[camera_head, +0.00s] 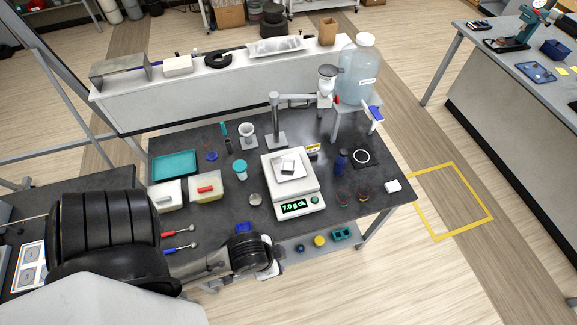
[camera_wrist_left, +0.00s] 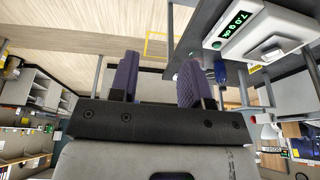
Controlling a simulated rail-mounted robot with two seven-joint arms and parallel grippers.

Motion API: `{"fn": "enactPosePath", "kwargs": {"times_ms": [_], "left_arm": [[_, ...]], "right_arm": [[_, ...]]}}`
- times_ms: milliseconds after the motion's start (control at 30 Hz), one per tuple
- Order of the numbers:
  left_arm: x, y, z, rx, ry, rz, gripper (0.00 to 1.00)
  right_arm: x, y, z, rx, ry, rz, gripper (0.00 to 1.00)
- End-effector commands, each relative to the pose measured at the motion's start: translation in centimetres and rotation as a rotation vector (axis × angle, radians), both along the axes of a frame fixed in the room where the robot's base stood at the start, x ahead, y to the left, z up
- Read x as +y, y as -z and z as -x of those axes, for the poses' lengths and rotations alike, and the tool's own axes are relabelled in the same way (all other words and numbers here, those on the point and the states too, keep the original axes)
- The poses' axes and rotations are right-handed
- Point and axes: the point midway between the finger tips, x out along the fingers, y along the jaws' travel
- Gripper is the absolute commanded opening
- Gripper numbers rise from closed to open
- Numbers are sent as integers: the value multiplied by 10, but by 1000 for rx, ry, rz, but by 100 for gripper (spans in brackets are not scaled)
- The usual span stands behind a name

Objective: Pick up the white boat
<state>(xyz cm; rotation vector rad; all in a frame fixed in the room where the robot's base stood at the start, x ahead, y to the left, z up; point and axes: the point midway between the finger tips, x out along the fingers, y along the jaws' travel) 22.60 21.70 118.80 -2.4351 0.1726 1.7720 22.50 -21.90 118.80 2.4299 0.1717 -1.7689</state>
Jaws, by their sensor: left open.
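A small white boat (camera_head: 288,167) appears to sit on the pan of the white balance (camera_head: 293,190), in the middle of the dark table. The balance display reads about 7.0 g ok. My right gripper is not in view.
A white block-like item (camera_head: 393,186) lies at the table's right corner. A dark blue bottle (camera_head: 341,160) stands right of the balance, a teal-lidded jar (camera_head: 240,169) left of it. A stand (camera_head: 276,125) and a large water jug (camera_head: 358,75) are behind.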

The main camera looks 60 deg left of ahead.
Motion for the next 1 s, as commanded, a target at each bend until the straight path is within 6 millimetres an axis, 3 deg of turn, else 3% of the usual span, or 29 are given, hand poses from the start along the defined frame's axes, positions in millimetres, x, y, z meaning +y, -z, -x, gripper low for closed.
{"fn": "enactPosePath", "kwargs": {"times_ms": [67, 433, 700, 767, 867, 1000], "left_arm": [[0, 0, 0, 0, 0, 0, 51], [0, 0, 0, 0, 0, 0, 87], [0, 2, -5, -10, 1, -1, 87], [0, 4, -15, -36, 0, 0, 87], [2, 8, -46, -116, 4, -6, 87], [19, 3, -112, -296, 37, -74, 87]], "right_arm": [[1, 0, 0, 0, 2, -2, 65], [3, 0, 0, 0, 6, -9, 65], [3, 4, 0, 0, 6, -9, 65], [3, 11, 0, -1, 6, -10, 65], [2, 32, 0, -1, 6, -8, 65], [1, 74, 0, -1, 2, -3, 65]]}}
